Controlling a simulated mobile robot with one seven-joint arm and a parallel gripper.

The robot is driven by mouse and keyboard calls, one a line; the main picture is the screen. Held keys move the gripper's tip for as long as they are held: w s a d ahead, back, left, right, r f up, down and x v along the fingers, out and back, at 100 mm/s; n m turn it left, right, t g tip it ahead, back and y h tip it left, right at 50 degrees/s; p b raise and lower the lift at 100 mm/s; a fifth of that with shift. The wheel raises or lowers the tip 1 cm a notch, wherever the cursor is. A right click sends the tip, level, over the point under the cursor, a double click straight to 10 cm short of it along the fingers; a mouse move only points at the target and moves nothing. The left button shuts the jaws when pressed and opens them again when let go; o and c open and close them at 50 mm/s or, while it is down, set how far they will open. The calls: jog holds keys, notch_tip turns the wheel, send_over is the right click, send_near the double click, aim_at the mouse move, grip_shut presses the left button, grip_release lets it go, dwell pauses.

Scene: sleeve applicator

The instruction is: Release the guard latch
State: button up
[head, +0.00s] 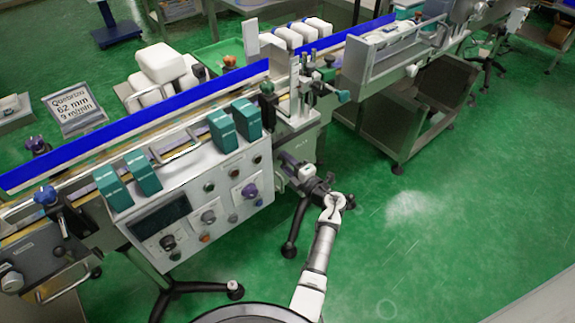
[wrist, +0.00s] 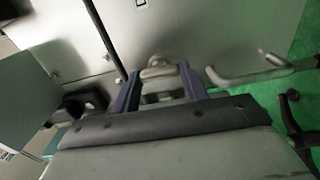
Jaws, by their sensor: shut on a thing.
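My gripper (head: 289,160) reaches up to the grey machine body, just right of the control panel in the head view. In the wrist view my gripper (wrist: 158,92) has its two bluish fingers on either side of a small grey metal piece, which I take to be the guard latch (wrist: 159,72). The fingers are shut on it, close against a pale metal panel. The latch's lower part is partly hidden between the fingers. In the head view my gripper and wrist cover the latch.
A bent metal handle (wrist: 245,77) sticks out right of the fingers in the wrist view, and a dark fitting (wrist: 80,104) sits to the left. The control panel (head: 205,205) with knobs is beside my arm. Open green floor (head: 440,230) lies to the right.

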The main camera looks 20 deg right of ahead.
jog(key=shift+n, duration=0.3)
jog(key=o, duration=1)
jog(key=b+v, duration=0.1)
jog(key=v, duration=1.2)
jog(key=shift+s+d+b, duration=0.1)
jog(key=shift+s+b, duration=0.2)
jog(key=shift+s, duration=0.1)
